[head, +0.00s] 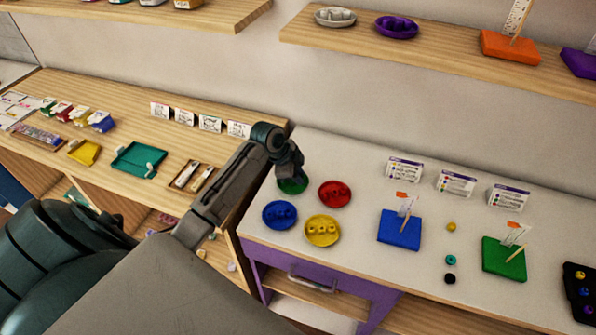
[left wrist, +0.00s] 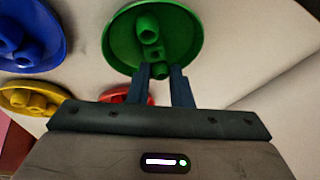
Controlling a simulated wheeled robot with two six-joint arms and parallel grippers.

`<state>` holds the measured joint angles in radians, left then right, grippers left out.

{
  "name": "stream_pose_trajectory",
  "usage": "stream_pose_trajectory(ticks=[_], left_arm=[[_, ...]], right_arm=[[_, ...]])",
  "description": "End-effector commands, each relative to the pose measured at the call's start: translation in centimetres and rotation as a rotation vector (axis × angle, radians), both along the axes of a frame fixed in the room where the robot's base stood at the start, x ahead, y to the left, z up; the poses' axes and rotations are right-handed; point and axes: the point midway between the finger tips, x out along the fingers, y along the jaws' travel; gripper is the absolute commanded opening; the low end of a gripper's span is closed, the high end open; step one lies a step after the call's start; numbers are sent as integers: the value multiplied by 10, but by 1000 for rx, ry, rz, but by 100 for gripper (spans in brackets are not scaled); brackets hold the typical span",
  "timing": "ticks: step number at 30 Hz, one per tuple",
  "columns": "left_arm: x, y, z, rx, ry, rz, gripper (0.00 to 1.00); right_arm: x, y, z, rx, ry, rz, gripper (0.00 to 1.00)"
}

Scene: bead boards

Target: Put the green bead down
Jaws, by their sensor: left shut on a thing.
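The green dish (head: 293,187) sits on the white table, partly hidden under my left gripper (head: 291,174). In the left wrist view the green dish (left wrist: 186,22) holds a few green beads. My left gripper (left wrist: 165,74) is shut on a green bead (left wrist: 158,70) at the near edge of that dish. Whether the held bead touches the dish, I cannot tell. My right gripper is not in view.
A red dish (head: 335,193), a blue dish (head: 280,214) and a yellow dish (head: 322,231) with beads stand close by. To the right are a blue board (head: 399,231), a green board (head: 504,259) and loose beads (head: 451,260).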

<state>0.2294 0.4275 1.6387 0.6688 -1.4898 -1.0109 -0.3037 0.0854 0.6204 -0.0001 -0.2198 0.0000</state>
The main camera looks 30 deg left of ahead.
Motion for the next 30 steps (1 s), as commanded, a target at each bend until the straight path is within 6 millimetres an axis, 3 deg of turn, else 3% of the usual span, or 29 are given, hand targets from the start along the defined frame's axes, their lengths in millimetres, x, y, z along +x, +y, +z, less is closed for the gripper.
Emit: stream_pose_trajectory(ticks=[11,12,13,23,30], left_arm=[[0,0,-6,0,1,0,0],[0,0,-5,0,0,0,27],[0,0,-5,0,0,0,28],[0,0,-2,0,0,0,28],[-11,10,29,6,-5,-1,28]], right_arm=[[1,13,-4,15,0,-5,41],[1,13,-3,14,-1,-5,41],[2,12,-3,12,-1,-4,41],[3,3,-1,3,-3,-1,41],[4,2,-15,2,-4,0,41]])
